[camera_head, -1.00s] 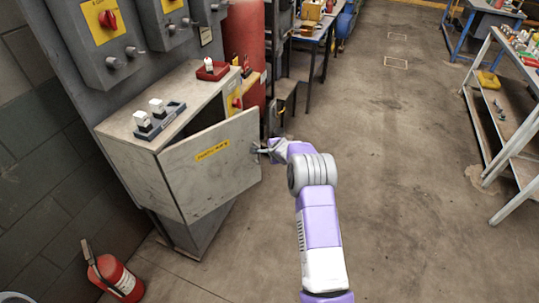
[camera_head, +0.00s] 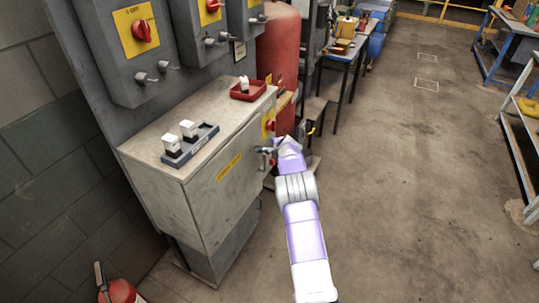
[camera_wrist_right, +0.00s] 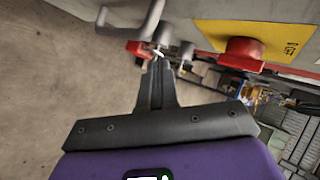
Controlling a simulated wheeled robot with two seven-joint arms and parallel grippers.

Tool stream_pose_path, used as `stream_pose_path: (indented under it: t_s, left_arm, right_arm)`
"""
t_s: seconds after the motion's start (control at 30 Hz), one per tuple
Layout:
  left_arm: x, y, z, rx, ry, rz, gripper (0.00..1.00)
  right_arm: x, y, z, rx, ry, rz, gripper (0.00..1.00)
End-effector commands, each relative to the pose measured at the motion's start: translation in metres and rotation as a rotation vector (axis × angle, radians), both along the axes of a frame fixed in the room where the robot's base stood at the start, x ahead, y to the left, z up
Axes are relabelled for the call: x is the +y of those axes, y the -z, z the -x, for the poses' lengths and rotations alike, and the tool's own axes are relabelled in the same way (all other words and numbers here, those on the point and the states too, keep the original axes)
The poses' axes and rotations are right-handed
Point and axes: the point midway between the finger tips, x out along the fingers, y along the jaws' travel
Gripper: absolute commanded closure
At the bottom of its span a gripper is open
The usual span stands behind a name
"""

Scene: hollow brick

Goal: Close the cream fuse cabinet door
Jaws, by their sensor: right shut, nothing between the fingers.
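The cream fuse cabinet (camera_head: 150,190) stands against the wall panel at left in the head view. Its door (camera_head: 222,190), with a yellow label (camera_head: 228,167), lies flush or nearly flush with the front; a small gap cannot be ruled out. My right gripper (camera_head: 266,153) is at the door's far edge, near its handle. In the wrist view my right gripper (camera_wrist_right: 158,65) has its fingers together and empty, close to a grey bar handle (camera_wrist_right: 150,22). Whether it touches the door is unclear. My left gripper is out of view.
On the cabinet top are a grey block with white fuses (camera_head: 190,145) and a red tray (camera_head: 248,91). A red switch (camera_wrist_right: 240,54) on a yellow plate is close to the fingers. A fire extinguisher (camera_head: 121,292) stands at lower left. The floor (camera_head: 400,190) at right is clear.

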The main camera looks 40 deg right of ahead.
Motion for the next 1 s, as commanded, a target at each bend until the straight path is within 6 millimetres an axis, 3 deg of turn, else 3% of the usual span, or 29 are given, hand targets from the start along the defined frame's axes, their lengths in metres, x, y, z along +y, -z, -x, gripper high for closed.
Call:
stream_pose_path:
  t_s: [0.67,0.97,1.0]
  left_arm:
    - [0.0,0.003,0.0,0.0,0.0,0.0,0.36]
    - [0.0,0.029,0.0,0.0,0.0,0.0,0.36]
    - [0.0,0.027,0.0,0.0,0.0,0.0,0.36]
  right_arm:
    - [-0.006,0.0,0.002,0.0,-0.021,0.0,1.0]
    - [-0.009,0.003,0.015,-0.003,-0.04,-0.001,1.0]
    - [-0.011,-0.005,0.02,-0.003,-0.041,-0.002,1.0]
